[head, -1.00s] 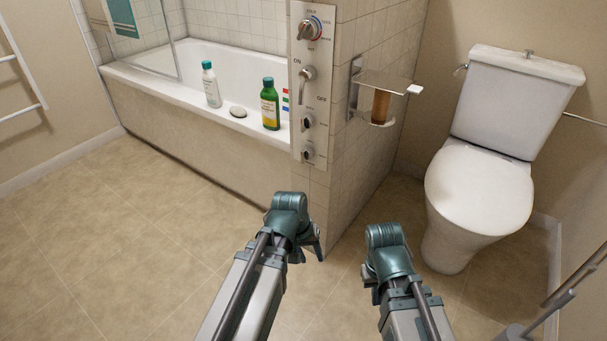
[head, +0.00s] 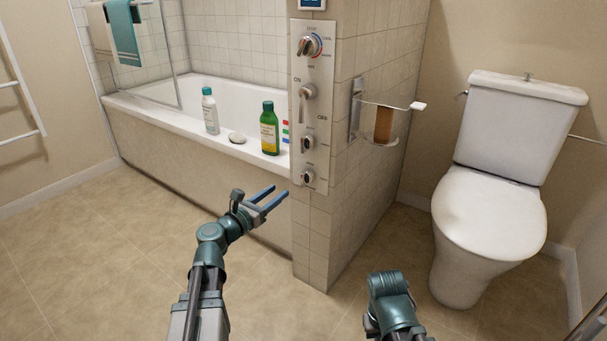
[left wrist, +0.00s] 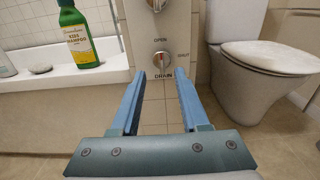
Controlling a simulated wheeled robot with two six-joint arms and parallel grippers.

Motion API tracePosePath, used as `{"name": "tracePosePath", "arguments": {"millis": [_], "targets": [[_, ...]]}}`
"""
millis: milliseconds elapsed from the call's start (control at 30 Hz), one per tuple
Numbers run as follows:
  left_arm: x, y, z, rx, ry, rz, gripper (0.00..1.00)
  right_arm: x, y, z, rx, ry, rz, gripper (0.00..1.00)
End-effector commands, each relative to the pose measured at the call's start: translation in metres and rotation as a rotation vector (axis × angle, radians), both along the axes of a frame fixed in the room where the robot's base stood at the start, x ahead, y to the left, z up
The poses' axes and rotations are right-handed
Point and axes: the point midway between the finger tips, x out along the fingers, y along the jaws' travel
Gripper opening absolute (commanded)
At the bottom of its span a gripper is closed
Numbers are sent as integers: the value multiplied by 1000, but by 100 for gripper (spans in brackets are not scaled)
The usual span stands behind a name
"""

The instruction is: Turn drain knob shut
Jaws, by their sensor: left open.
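The drain knob (head: 308,177) is the lowest control on the pale panel (head: 297,120) at the end of the tub wall. In the left wrist view the knob (left wrist: 161,61) sits above the word DRAIN, with OPEN above it and SHUT to its right. Its light grip stands about upright, towards OPEN. My left gripper (head: 280,191) is open and empty, its blue fingers pointing at the panel, left of and below the knob in the head view. In the left wrist view the knob appears between the fingertips, apart from them. My right arm's end (head: 390,295) shows low; its fingers are hidden.
A green shampoo bottle (head: 269,130), a white bottle (head: 210,111) and a soap-like disc (head: 237,138) stand on the tub rim (head: 180,127). The toilet (head: 490,215) stands right. Floor at left is clear.

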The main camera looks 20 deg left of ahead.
Motion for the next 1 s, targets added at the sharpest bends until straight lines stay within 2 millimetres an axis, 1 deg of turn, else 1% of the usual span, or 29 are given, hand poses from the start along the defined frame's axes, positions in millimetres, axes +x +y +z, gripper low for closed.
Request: {"name": "tracePosePath", "arguments": {"millis": [67,167,267,500,700,833,1000], "targets": [[3,-1,0,1,0,-2,45,0,0,0,0,0,0,0],[13,-4,0,3,0,-3,45,0,0,0,0,0,0,0],[29,-10,0,4,0,-6,45,0,0,0,0,0,0,0],[77,-27,-1,5,0,-7,45,0,0,0,0,0,0,0],[108,-40,-1,6,0,-5,45,0,0,0,0,0,0,0],[121,-44,-1,6,0,-5,45,0,0,0,0,0,0,0],[129,-48,-1,6,0,-4,45,0,0,0,0,0,0,0]]}}
